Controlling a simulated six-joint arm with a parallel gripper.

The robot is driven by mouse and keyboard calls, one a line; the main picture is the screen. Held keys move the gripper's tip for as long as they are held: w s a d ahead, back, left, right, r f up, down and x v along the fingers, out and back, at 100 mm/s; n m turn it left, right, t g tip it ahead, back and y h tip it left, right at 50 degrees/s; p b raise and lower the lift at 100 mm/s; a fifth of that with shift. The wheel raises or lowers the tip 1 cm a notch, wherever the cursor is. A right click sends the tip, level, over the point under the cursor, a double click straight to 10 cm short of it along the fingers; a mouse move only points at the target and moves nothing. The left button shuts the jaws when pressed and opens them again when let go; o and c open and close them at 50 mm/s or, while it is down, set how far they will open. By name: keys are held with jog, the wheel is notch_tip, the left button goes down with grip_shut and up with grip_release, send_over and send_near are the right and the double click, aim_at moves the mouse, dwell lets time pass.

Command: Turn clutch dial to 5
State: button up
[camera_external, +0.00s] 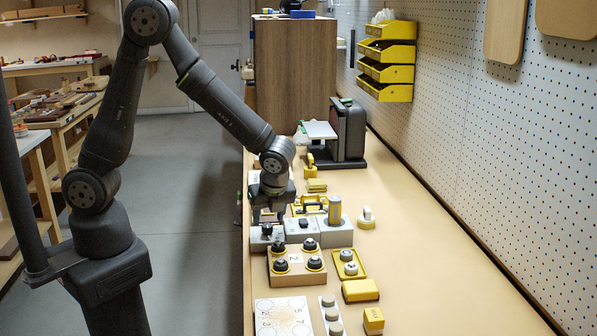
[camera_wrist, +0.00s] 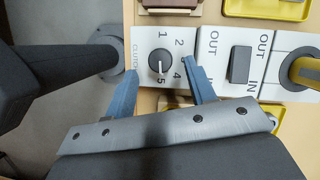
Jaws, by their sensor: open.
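The clutch dial (camera_wrist: 161,62) is a round black knob on a white plate marked CLUTCH, with numbers 1, 2, 4 and 5 readable around its right side. A pale line on the knob runs roughly up and down in the wrist view; which end is the pointer I cannot tell surely. My gripper (camera_wrist: 160,70) is open, with one blue finger on each side of the dial, and no clear contact shows. In the external view my gripper (camera_external: 268,216) hangs above the grey box with the dial (camera_external: 267,230), partly hiding it.
Right of the dial is an IN/OUT switch (camera_wrist: 240,65), then a yellow cylinder (camera_external: 335,208). A wooden block with several black knobs (camera_external: 297,281) stands nearer the camera. Yellow trays and blocks lie around. The right of the bench (camera_external: 440,280) is clear.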

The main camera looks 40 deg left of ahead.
aim_at(268, 225)
jog(key=v, duration=1.4)
jog(key=shift+r, duration=0.2)
jog(key=x, duration=1.7)
jog(key=shift+f, duration=0.25)
